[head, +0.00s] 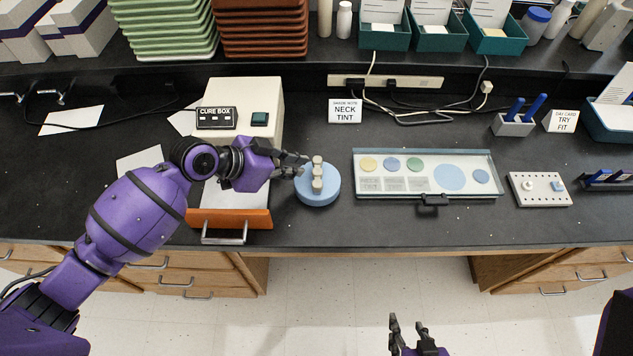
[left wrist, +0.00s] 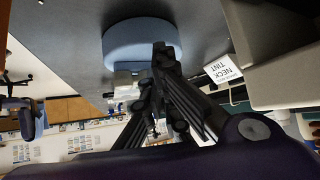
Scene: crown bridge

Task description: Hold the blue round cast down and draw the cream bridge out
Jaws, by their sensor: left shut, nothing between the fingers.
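The blue round cast (head: 331,193) sits on the black bench in the head view, and it also shows in the left wrist view (left wrist: 135,38). The cream bridge (head: 317,173), a short row of pale upright units, stands on top of the cast. My left gripper (head: 299,165) is shut and empty, its fingertips at the cast's left edge beside the bridge. I cannot tell whether they touch the cast. In the left wrist view its fingers (left wrist: 165,85) partly cover the cast. My right gripper (head: 409,326) is open and empty, low in front of the bench.
The cure box (head: 262,98) with an orange-fronted drawer (head: 230,219) stands left of the cast. A shallow clear-lidded case (head: 425,174) lies to the right. A pegged block (head: 540,189) is farther right. Bare bench lies in front of the cast.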

